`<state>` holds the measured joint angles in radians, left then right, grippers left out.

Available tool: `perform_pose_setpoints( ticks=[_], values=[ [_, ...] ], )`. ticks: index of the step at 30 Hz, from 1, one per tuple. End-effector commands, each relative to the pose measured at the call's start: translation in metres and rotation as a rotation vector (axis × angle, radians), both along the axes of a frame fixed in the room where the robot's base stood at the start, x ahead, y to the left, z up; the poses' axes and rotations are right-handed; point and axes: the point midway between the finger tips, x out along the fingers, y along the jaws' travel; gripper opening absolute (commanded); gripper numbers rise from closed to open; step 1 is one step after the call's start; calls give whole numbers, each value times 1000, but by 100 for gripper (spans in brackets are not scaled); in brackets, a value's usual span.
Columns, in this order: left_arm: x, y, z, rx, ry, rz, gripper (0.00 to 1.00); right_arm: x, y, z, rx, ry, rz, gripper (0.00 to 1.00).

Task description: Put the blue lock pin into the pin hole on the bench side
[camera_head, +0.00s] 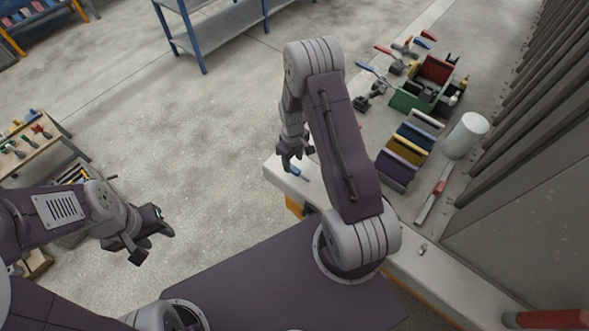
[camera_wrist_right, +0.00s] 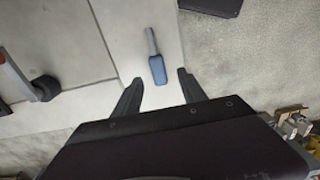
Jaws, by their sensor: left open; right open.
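The blue lock pin (camera_wrist_right: 157,69) lies on the pale bench top, with a blue grip and a thin grey shaft. In the right wrist view its blue end is near and between the line of the two fingertips, shaft pointing away. In the head view it is a small blue piece (camera_head: 300,173) near the bench end. My right gripper (camera_head: 295,160) is open and empty over the bench end, close to the pin, not holding it. My left gripper (camera_head: 152,246) is open and empty over the floor at left. I cannot make out the pin hole.
The bench (camera_head: 279,174) runs along the right. On it stand a rack of coloured plates (camera_head: 402,152), a green crate (camera_head: 409,100), a white cylinder (camera_head: 466,135) and a long bar with a red block (camera_head: 438,188). A tool table (camera_head: 45,149) stands at left.

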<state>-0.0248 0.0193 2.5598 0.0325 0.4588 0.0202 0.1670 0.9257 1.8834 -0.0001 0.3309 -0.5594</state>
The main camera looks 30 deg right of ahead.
Motion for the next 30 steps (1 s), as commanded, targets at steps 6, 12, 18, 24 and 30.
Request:
perform_pose_setpoints(
  ticks=[6, 12, 18, 24, 30],
  values=[
    [0, 0, 14, 0, 0, 0, 43, -3, -5, -36, 1, 6, 1, 49],
    [0, 0, 14, 0, 0, 0, 43, -1, -5, -49, 0, 2, 1, 49],
    [0, 0, 14, 0, 0, 0, 43, -1, -5, -48, 1, 1, 0, 30],
    [0, 0, 14, 0, 0, 0, 43, -1, -5, -48, 1, 1, 0, 0],
    [0, 0, 14, 0, 0, 0, 43, -1, -5, -48, 1, 1, 0, 0]
  ],
)
